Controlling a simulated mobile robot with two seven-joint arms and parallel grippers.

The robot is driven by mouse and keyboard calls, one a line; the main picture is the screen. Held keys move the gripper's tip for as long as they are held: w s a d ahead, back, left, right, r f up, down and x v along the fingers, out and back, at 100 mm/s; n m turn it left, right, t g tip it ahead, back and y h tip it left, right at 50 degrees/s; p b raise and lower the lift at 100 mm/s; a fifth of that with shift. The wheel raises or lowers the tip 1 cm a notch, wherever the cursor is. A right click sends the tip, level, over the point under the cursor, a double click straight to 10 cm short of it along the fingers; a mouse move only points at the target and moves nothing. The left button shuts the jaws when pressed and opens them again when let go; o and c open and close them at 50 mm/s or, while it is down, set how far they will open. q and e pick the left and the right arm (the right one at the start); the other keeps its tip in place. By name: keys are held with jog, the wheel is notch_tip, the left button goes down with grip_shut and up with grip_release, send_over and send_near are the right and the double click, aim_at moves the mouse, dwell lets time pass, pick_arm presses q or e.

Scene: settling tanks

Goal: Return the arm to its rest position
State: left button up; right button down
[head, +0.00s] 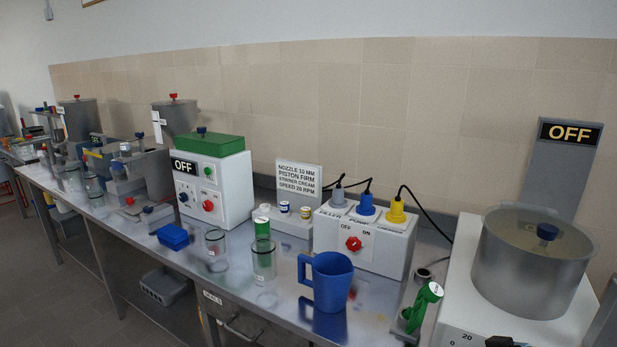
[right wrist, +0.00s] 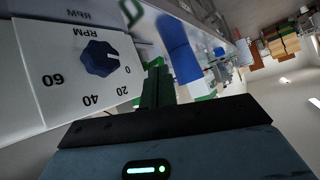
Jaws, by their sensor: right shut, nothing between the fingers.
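My right gripper (right wrist: 158,72) shows in the right wrist view, its dark green fingers together and nothing between them. It is beside a white panel (right wrist: 60,85) with a dark blue knob (right wrist: 100,58) on an RPM dial, with a visible gap in the picture between the fingers and the knob. In the head view a small dark shape cuts the bottom edge at the right; I cannot tell what it is. My left gripper is in neither view.
A steel bench (head: 285,308) runs along the tiled wall. A large grey pot (head: 530,265) with an OFF sign (head: 570,133) stands at the right. Near it are a green-handled tool (head: 421,306), a blue jug (head: 328,283), a white switch box (head: 362,243) and glass beakers (head: 264,264).

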jog(key=s+a+f+m+h, duration=0.1)
jog(key=s+a+f, duration=0.1)
jog(key=s+f, duration=0.55)
jog(key=s+a+f+m+h, duration=0.1)
jog(key=s+a+f+h, duration=0.2)
jog(key=f, duration=0.8)
jog(key=s+a+f, duration=0.2)
jog(key=s+f, duration=0.1)
jog(key=s, duration=0.4)
jog(key=s+a+f, duration=0.3)
jog(key=s, duration=0.3)
jog(key=shift+s+t, duration=0.3)
jog(key=shift+s, duration=0.1)
jog(key=shift+a, duration=0.1)
